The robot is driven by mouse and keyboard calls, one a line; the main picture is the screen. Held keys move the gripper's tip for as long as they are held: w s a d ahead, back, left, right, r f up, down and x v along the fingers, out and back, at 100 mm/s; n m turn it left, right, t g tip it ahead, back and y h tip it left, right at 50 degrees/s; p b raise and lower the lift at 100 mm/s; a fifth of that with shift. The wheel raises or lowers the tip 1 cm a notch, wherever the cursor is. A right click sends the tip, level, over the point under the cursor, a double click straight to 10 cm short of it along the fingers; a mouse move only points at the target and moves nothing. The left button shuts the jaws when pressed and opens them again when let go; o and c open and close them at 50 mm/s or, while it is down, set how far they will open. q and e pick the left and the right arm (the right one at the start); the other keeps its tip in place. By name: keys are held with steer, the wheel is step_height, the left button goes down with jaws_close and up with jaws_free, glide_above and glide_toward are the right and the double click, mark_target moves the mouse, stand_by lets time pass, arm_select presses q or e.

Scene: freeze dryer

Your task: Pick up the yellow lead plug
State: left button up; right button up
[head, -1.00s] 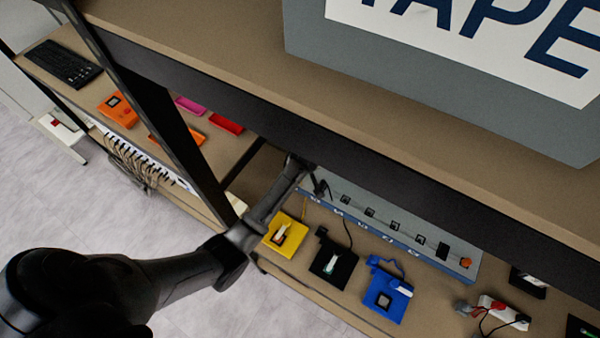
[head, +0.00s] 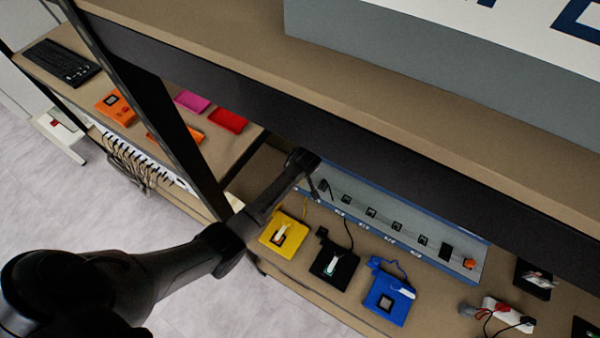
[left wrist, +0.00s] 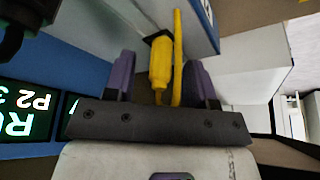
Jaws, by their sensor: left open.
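The yellow lead plug (left wrist: 161,62) shows in the left wrist view, with its dark tip end at a blue-grey panel. A yellow cable (left wrist: 178,50) runs beside it. My left gripper (left wrist: 162,84) is open, with one purple finger on each side of the plug; I cannot tell whether either finger touches it. In the head view my left gripper (head: 319,188) reaches under the upper shelf to the left end of the socket strip (head: 405,238). The plug is hidden there, but a bit of yellow lead (head: 305,208) shows by the yellow device (head: 284,233). My right gripper is not in view.
A black device (head: 335,262) and a blue device (head: 388,298) lie right of the yellow one. The upper shelf edge (head: 330,130) and a dark upright post (head: 165,115) stand close to my left arm. A power strip (head: 508,313) lies at the right.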

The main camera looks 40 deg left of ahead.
arm_select(q)
steer(key=shift+f, duration=0.15)
steer(key=shift+c, duration=0.2)
jaws_close()
stand_by(0.4)
step_height(320, 180, up, 5)
steer(key=shift+w+f+p, duration=0.1)
steer(key=shift+f+p, duration=0.1)
steer(key=shift+p, duration=0.2)
steer(key=d+r, duration=0.6)
steer(key=d, duration=0.5)
steer(key=shift+w+d+r, duration=0.25)
steer(key=shift+w+d, duration=0.05)
steer(key=shift+w, duration=0.15)
